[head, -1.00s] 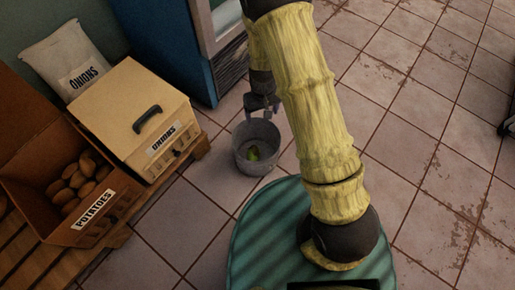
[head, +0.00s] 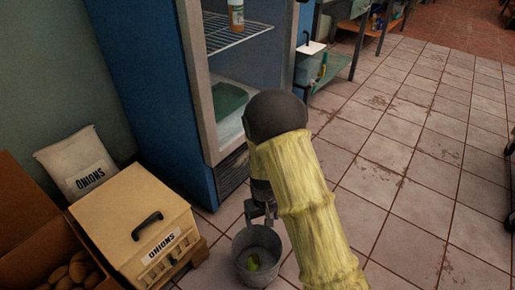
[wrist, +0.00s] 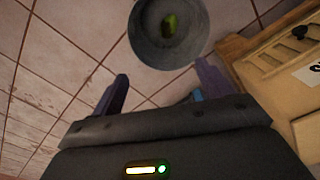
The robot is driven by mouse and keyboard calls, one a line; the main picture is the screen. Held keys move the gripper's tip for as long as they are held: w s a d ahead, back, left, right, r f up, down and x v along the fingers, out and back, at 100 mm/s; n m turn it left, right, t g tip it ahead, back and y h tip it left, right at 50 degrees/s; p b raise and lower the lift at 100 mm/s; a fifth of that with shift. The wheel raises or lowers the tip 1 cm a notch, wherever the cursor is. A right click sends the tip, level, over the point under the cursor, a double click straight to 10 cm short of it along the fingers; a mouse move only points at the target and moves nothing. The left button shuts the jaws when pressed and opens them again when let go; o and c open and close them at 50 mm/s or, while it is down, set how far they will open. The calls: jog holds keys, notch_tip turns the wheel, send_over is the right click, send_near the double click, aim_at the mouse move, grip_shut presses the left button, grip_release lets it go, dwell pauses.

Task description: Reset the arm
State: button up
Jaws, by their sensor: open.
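The bucket (head: 240,262) stands on the tiled floor with a green item (head: 253,262) inside. The bucket (wrist: 143,55) also shows past the fingertips in the wrist view, with the green item (wrist: 170,26) at its bottom. My yellow arm covers part of the floor to the right of the bucket.
A lidded onion box (head: 120,205) stands left of the bucket, with an onion sack (head: 62,158) behind it and a potato box (head: 22,225) farther left. The open blue fridge (head: 150,75) stands behind the bucket.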

jog(key=s+d+r+m+t+p, duration=0.1)
jog(key=s+d+r+p, duration=0.25)
jog(key=r, duration=0.65)
jog(key=s+d+r+m+t+p, duration=0.1)
jog(key=s+d+r+m+p, duration=0.1)
jog(key=s+d+r, duration=0.5)
jog(key=s+d+r+m+t+p, duration=0.1)
jog(key=s+d+r+p, duration=0.15)
jog(key=r, duration=0.95)
notch_tip(320, 180, up, 38)
jog(key=p, duration=3.8)
jog(key=shift+w+d+f, duration=0.15)
jog(key=shift+w+f, duration=0.1)
jog(key=shift+w, duration=0.1)
